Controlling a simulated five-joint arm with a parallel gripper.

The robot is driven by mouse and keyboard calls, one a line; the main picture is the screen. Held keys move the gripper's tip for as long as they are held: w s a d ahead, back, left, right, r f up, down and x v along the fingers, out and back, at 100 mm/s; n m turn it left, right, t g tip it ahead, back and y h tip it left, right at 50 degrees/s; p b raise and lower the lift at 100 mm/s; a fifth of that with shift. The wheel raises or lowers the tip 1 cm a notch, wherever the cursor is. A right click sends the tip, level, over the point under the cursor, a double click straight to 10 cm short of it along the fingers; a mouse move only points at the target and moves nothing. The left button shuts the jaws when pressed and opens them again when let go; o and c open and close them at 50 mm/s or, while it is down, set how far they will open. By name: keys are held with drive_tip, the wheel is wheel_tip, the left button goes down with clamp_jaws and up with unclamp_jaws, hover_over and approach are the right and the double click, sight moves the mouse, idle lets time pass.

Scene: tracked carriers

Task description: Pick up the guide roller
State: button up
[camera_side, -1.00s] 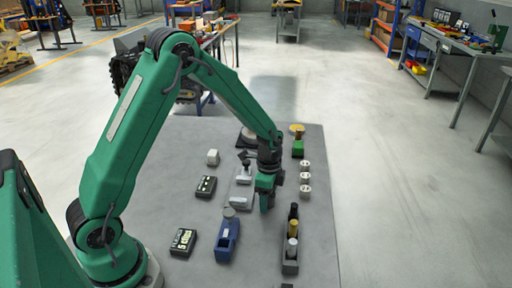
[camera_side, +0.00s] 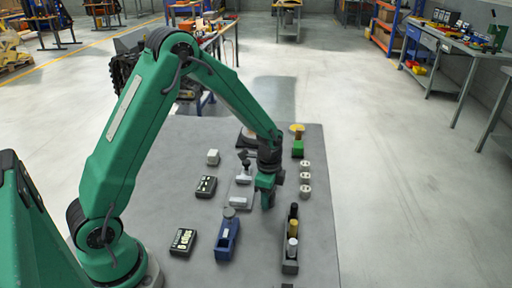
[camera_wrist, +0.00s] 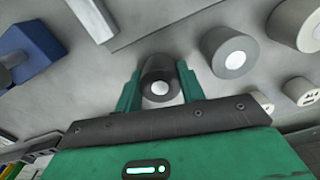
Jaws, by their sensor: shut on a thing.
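My gripper (camera_side: 267,205) points down at the grey mat in the side view, right of the blue holder. In the wrist view its two green fingers (camera_wrist: 160,90) are shut on a dark roller with a pale round centre, the guide roller (camera_wrist: 158,71). One finger is on each side of it. In the side view the roller is hidden by the gripper. I cannot tell whether it touches the mat.
A dark rack (camera_side: 290,266) with several upright cylinders stands in front and right. Several white rollers (camera_side: 305,178) line the right side. The blue holder (camera_side: 227,242) and a black device with a display (camera_side: 182,242) lie left. The mat's (camera_side: 320,225) right strip is clear.

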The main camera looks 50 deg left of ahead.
drive_tip(key=shift+r, duration=0.45)
wheel_tip(320, 180, up, 3)
drive_tip(key=shift+r, duration=0.1)
drive_tip(key=s+d+r, duration=0.5)
drive_tip(key=d+r, duration=0.1)
drive_tip(key=d, duration=0.4)
drive_tip(key=shift+s+d+r, duration=0.15)
drive_tip(key=shift+s+r, duration=0.15)
drive_tip(key=shift+r, duration=0.1)
drive_tip(key=s+a+n, duration=0.1)
drive_tip(key=a+n, duration=0.2)
drive_tip(key=n, duration=0.6)
drive_tip(key=s+a+r+n, duration=0.1)
drive_tip(key=s+a+n, duration=0.1)
drive_tip(key=n, duration=0.7)
drive_tip(key=shift+s+a+r, duration=0.25)
drive_tip(key=shift+a, duration=0.2)
drive_tip(key=shift+a, duration=0.1)
drive_tip(key=w+a+f, duration=0.1)
drive_tip(key=a+f, duration=0.1)
drive_tip(key=a, duration=0.1)
drive_tip(key=w+a+f, duration=0.1)
drive_tip(key=a+f, duration=0.1)
drive_tip(key=a, duration=0.2)
drive_tip(key=w+a+f, duration=0.1)
drive_tip(key=a+f, duration=0.2)
drive_tip(key=a, duration=0.1)
drive_tip(key=shift+w, duration=0.4)
